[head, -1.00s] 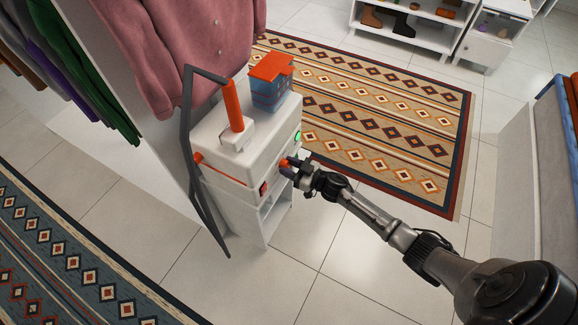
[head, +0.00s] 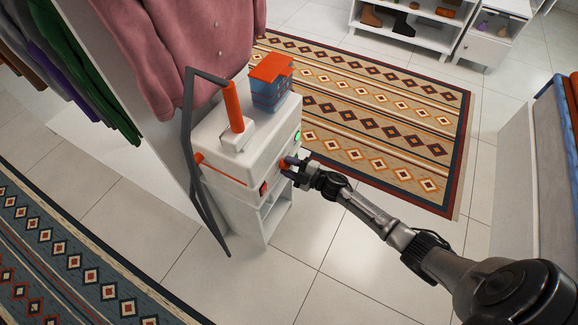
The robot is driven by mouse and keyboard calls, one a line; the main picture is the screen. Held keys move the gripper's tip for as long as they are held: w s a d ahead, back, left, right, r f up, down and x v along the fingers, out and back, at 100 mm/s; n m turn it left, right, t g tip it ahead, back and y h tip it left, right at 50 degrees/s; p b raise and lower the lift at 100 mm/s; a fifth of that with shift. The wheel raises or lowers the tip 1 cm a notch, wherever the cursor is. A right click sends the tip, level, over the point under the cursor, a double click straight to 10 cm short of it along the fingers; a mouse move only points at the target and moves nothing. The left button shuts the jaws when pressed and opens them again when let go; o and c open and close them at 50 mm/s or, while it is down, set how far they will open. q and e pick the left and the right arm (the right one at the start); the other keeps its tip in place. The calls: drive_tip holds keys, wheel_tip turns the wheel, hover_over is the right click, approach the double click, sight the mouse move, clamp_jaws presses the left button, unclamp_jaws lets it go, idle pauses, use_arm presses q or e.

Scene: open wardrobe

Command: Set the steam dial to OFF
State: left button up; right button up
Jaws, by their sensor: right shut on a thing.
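The white steamer box (head: 227,153) stands on a white shelved stand, with a blue water tank with an orange lid (head: 270,69) and an orange-handled part on top. The steam dial (head: 284,166), small and orange, sits on its right-hand face and is mostly hidden by my fingers. My right gripper (head: 290,168) is shut on the dial. The dial's pointer and markings are too small and covered to read. A green round light (head: 298,136) glows above it, and a red switch (head: 263,188) sits nearer on the same face. My left gripper is out of view.
A patterned rug (head: 390,120) lies behind to the right. The tiled floor in front is clear.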

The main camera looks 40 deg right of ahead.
drive_tip(key=shift+n, duration=1.7)
drive_tip(key=o, duration=0.8)
drive_tip(key=shift+o, duration=0.6)
